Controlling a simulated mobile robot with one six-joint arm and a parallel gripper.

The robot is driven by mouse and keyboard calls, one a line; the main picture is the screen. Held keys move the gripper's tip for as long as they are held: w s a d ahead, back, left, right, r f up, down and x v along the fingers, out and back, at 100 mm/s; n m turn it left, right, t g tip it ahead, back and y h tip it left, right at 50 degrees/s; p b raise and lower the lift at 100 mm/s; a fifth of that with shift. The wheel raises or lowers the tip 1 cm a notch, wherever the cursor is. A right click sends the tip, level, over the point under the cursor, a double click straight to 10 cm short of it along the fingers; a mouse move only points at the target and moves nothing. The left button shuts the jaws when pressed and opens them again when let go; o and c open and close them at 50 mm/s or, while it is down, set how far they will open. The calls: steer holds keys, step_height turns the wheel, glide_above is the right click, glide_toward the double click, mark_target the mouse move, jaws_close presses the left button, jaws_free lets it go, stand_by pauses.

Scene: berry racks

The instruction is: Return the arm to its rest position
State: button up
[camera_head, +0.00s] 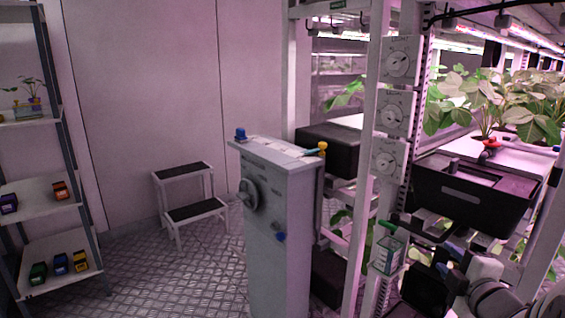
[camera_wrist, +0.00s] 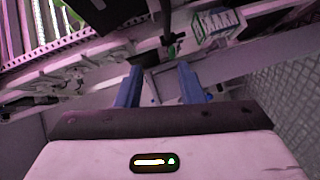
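My gripper (camera_wrist: 159,68) shows in the wrist view as two blue fingers standing apart, with no held object visible between them. Pale surfaces lie behind the gap. A small labelled box (camera_head: 388,255) with a green handle (camera_head: 388,226) is on the rack post left of my arm. The labelled box also shows in the wrist view (camera_wrist: 214,24), beyond the fingers.
A rack with plants, a black crate (camera_head: 470,200) and dials (camera_head: 397,62) stands on the right. A grey cabinet (camera_head: 275,225) with a handwheel (camera_head: 249,196) stands mid-view. A step stool (camera_head: 190,200) and a shelf (camera_head: 50,187) with small coloured items are left. Open floor (camera_head: 145,285) lies between.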

steer(key=a+r+m+g+h+p, duration=0.3)
steer(key=r+m+g+h+p, duration=0.15)
steer(key=r+m+p, duration=0.55)
steer(key=s+a+r+m+g+y+p, duration=0.2)
steer(key=s+a+g+p, duration=0.2)
steer(key=s+a+p, duration=0.1)
steer(key=s+a+r+m+g+y+p, duration=0.2)
steer(key=s+a+g+p, duration=0.3)
steer(key=s+a, duration=0.3)
steer(key=a+m+p, duration=0.1)
steer(key=a, duration=0.1)
steer(key=shift+s+a+m+y, duration=0.25)
steer(key=shift+a+m+y, duration=0.05)
steer(key=shift+y, duration=0.05)
steer(key=shift+r, duration=0.1)
